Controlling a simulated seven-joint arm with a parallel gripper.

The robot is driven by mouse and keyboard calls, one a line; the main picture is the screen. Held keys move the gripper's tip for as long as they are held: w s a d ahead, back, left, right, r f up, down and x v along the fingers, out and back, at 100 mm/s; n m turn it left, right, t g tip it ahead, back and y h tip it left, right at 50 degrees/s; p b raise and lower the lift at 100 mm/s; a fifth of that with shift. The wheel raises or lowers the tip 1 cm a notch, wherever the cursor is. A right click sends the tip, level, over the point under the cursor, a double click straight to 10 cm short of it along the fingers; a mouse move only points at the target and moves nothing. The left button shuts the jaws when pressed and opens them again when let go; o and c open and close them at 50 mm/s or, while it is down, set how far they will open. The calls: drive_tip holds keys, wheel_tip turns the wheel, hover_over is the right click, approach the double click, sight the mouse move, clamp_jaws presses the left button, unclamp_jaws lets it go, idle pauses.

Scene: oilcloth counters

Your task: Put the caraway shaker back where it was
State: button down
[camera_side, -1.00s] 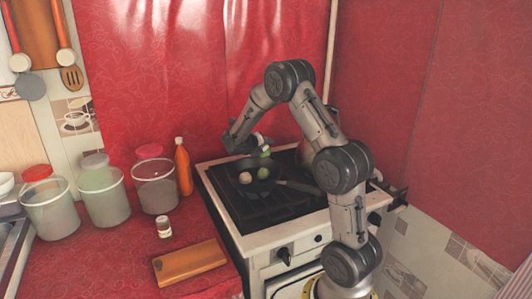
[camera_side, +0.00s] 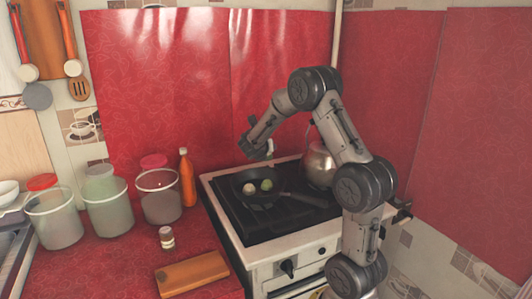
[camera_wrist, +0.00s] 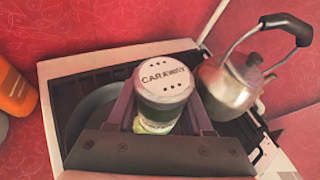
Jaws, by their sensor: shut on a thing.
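The caraway shaker (camera_wrist: 163,85) has a pale lid with holes marked CARAWAY, and a green and white body below it. My gripper (camera_wrist: 160,118) is shut on it, with the lid facing the wrist camera. In the side view my gripper (camera_side: 262,152) holds the shaker (camera_side: 270,147) in the air above the stove, over the frying pan (camera_side: 247,199). The shaker is small there, and its label cannot be read. A small jar or shaker (camera_side: 167,238) with a white top stands on the red counter, left of the stove.
The pan holds a pale round thing (camera_side: 249,188) and a green one (camera_side: 267,185). A metal kettle (camera_side: 319,165) stands right of it. An orange bottle (camera_side: 187,180), several lidded containers and a wooden board (camera_side: 192,273) are on the counter.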

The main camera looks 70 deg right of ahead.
drive_tip(key=shift+r+m+t, duration=0.5)
drive_tip(key=shift+r+m, duration=0.05)
drive_tip(key=shift+m, duration=0.15)
